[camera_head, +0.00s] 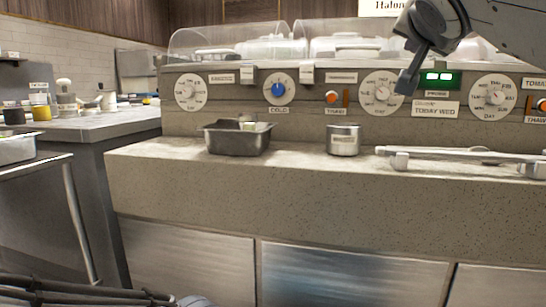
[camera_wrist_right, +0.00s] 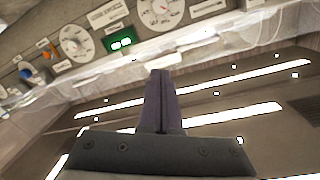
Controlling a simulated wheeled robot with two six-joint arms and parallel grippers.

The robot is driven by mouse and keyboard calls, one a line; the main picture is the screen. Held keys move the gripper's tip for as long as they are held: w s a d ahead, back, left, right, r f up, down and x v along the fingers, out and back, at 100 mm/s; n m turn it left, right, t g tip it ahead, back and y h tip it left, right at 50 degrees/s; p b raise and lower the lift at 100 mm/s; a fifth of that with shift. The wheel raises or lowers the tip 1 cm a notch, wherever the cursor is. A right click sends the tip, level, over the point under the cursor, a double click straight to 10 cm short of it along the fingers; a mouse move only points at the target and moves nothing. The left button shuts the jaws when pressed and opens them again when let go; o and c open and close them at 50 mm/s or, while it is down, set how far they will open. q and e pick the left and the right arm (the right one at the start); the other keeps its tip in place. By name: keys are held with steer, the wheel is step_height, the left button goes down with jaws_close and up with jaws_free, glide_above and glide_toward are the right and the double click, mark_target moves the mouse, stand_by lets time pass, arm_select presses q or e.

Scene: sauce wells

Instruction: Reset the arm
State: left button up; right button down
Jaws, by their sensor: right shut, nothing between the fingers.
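My right gripper (camera_head: 407,84) hangs at the upper right of the head view, in front of the dial panel, beside a green-lit display (camera_head: 440,79). In the right wrist view its two dark fingers (camera_wrist_right: 160,78) are pressed together with nothing between them. The display also shows in that view (camera_wrist_right: 121,43), beyond the fingers and to the left. My left gripper does not show.
A dark metal pan (camera_head: 237,139) and a small metal cup (camera_head: 343,141) stand on the stone ledge (camera_head: 290,165). A pale rail-like object (camera_head: 460,154) lies at its right. Clear domed lids (camera_head: 235,43) cover the wells. A side counter (camera_head: 95,127) holds several jars.

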steer(key=w+a+f+n+g+y+p, duration=0.2)
steer(key=a+f+n+g+y+p, duration=0.25)
steer(key=a+f, duration=0.6)
steer(key=s+a+f+n+g+y+p, duration=0.1)
steer(key=s+a+f+n+g+p, duration=0.2)
steer(key=f, duration=0.5)
steer(key=s+a+f+n+g+y+p, duration=0.1)
steer(key=s+a+f+n+g, duration=0.15)
steer(key=s+f, duration=0.35)
steer(key=s+a+f+n+g+p, duration=0.1)
steer(key=s+f+n+g+p, duration=0.2)
steer(key=s+f, duration=0.55)
steer(key=s+a+f+n+g+p, duration=0.25)
steer(key=s+f+g, duration=0.2)
steer(key=s, duration=0.75)
step_height(320, 180, up, 37)
steer(key=w+p, duration=0.1)
steer(key=p, duration=3.6)
steer(key=shift+d+n+t+p, duration=0.3)
steer(key=shift+n+t, duration=0.05)
steer(key=shift+t, duration=0.1)
steer(key=shift+f, duration=0.15)
steer(key=shift+d, duration=0.15)
